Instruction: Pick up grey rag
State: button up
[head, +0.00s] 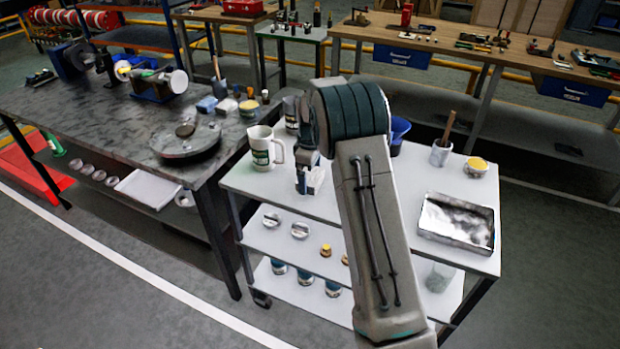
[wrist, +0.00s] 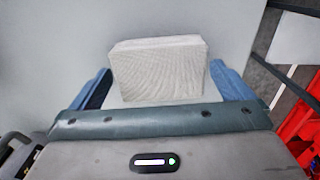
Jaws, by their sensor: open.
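The grey rag (wrist: 158,68) shows in the wrist view as a pale, folded, block-like piece of textured cloth on a light, flat surface. My gripper (wrist: 160,70) is open, with one blue finger on each side of the rag. Small gaps seem to show between cloth and fingers; contact cannot be told for sure. In the head view my gripper (head: 310,184) points down low over the white trolley top (head: 335,207). I cannot make out the rag there; my arm and gripper hide that part of the trolley.
A white measuring jug (head: 262,150) stands just left of my gripper. A metal tray (head: 457,222), a yellow-topped pot (head: 476,168) and a cup with a brush (head: 440,152) are on the right of the trolley. A dark workbench (head: 110,130) stands to the left.

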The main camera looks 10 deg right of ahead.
aim_at(311, 175)
jog(key=shift+f, duration=0.5)
jog(key=c, duration=0.8)
jog(key=shift+r, duration=0.15)
notch_tip(311, 175, up, 4)
jog(key=shift+d+r+b, duration=0.1)
jog(key=shift+b, duration=0.3)
jog(key=s+d+r+b, duration=0.1)
jog(key=s+d+r, duration=0.5)
jog(key=d, duration=0.3)
jog(key=shift+s+d+r+b, duration=0.25)
jog(key=shift+s+d+b, duration=0.05)
jog(key=shift+s+b, duration=0.05)
